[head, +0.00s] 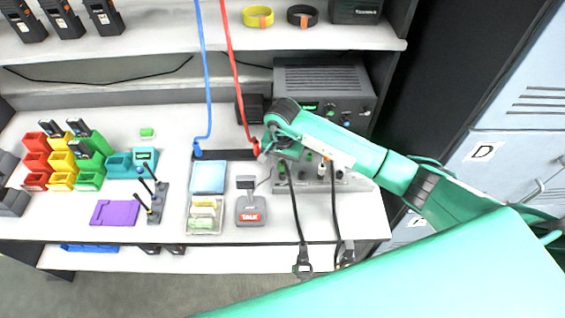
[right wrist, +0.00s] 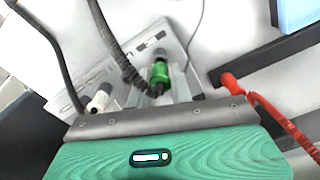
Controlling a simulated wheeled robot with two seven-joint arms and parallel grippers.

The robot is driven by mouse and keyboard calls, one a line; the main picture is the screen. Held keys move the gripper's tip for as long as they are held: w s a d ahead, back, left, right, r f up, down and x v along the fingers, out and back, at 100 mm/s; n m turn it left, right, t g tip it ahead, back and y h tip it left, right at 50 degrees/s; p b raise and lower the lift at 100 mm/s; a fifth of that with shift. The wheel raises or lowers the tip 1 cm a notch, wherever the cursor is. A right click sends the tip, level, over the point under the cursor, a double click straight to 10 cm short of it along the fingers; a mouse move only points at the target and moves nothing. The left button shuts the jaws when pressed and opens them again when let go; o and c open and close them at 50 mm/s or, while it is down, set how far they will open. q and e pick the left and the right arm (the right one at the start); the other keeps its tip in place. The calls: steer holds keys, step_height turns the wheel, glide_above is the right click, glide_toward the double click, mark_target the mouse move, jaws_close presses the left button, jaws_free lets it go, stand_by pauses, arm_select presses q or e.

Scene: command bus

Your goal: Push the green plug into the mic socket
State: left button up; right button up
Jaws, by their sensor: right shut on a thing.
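The green plug (right wrist: 160,73) is between the fingers of my right gripper (right wrist: 158,86) in the right wrist view, with a black coiled cable running from it. The gripper is shut on it. A grey round end (right wrist: 159,53) shows just beyond the plug; I cannot tell whether it is the mic socket or part of the plug, nor whether the plug is seated. In the head view my right gripper (head: 284,151) is at the left end of the grey socket panel (head: 350,183), in front of the radio, and hides part of it. My left gripper is not in view.
A white plug (right wrist: 100,97) with a black cable is beside the green one. A red plug (right wrist: 229,81) with a red coiled cord is in a black strip. A talk microphone (head: 250,208) stands left of the panel. Cables hang over the table's front edge.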

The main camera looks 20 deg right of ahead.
steer(key=shift+f+b, duration=0.1)
steer(key=shift+b, duration=0.7)
stand_by(1.0)
steer(key=shift+f+b, duration=1.1)
steer(key=shift+b, duration=0.8)
stand_by(0.6)
stand_by(0.5)
steer(key=o, duration=0.9)
steer(key=shift+r+p, duration=1.45)
steer(key=shift+r, duration=2.55)
